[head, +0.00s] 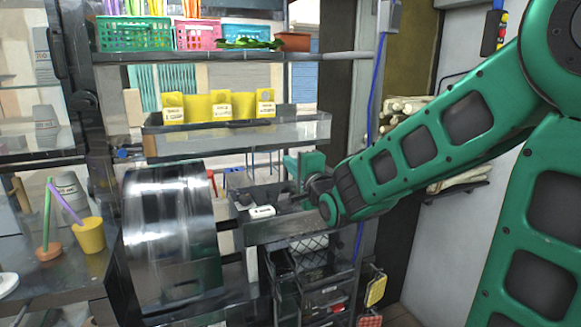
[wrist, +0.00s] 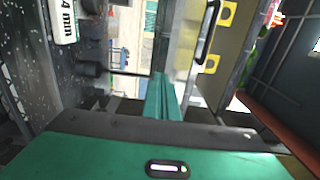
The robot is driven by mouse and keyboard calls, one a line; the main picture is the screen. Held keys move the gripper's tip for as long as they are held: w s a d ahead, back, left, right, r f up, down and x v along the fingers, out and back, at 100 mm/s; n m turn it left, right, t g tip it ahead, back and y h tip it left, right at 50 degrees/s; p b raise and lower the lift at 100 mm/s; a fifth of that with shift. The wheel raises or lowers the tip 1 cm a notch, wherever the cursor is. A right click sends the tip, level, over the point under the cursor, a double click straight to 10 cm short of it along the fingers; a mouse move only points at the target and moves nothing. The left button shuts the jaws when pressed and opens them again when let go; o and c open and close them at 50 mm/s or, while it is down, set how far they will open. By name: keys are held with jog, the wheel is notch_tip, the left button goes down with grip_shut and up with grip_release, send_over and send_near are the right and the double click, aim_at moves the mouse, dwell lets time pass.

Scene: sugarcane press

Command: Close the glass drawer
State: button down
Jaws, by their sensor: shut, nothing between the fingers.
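The glass drawer (head: 240,134) is a long clear-fronted box under the upper shelf, with yellow packs (head: 220,104) above it. It appears to stick out in front of the rack, but how far is hard to tell. In the wrist view, turned sideways, a clear pane (wrist: 188,45) with a dark handle (wrist: 207,30) shows beside the yellow pieces. My gripper (head: 303,163) is below the drawer's right end, in front of the rack. Its green fingers (wrist: 162,98) are together and empty. Contact with the drawer is not visible.
A shiny metal drum (head: 170,240) stands left below the drawer. Coloured baskets (head: 135,33) fill the shelf above. A small white-labelled item (head: 262,211) lies on the ledge below my gripper. A yellow cup (head: 90,236) stands on the left counter.

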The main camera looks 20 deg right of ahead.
aim_at(273, 149)
jog(key=w, duration=1.1)
